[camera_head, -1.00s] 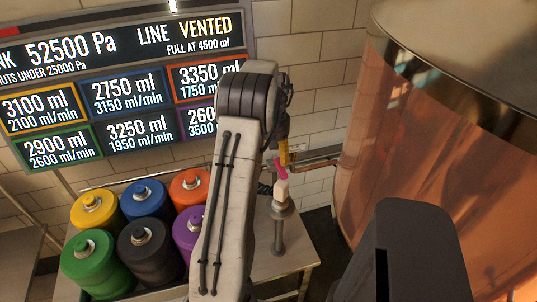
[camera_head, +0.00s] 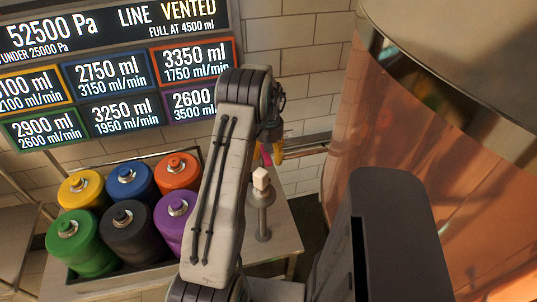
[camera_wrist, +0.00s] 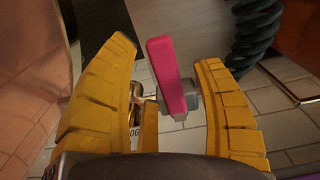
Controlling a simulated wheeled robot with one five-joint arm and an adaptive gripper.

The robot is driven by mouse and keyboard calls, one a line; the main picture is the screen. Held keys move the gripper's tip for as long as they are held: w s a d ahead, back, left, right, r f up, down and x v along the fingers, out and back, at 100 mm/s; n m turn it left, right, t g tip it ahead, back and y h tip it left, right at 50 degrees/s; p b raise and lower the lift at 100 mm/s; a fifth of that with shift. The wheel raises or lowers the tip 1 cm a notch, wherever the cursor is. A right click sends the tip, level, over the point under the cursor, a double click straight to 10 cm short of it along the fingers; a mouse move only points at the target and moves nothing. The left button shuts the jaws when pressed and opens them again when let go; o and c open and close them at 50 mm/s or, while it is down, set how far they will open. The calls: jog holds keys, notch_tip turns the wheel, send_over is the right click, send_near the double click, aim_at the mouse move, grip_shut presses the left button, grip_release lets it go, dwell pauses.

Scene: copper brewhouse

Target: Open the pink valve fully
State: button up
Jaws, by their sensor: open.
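The pink valve's lever (camera_wrist: 167,75) stands between the two yellow fingers of my gripper (camera_wrist: 170,108) in the wrist view. The lever is a flat pink bar joined to a grey hub (camera_wrist: 186,96) at its right side. The fingers are apart; the right one is close to the hub, and a gap shows between the left one and the lever. In the head view a small part of the pink lever (camera_head: 266,155) shows beside my gripper's yellow finger (camera_head: 278,152); my arm hides most of the rest.
A post with a pale block (camera_head: 261,179) on top stands close below my gripper. Several coloured kegs, including a purple one (camera_head: 174,212), sit in a tray at left. A large copper tank (camera_head: 400,150) fills the right. A display board (camera_head: 110,70) hangs behind.

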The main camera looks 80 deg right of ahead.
jog(key=shift+f, duration=0.45)
grip_shut()
dwell(0.5)
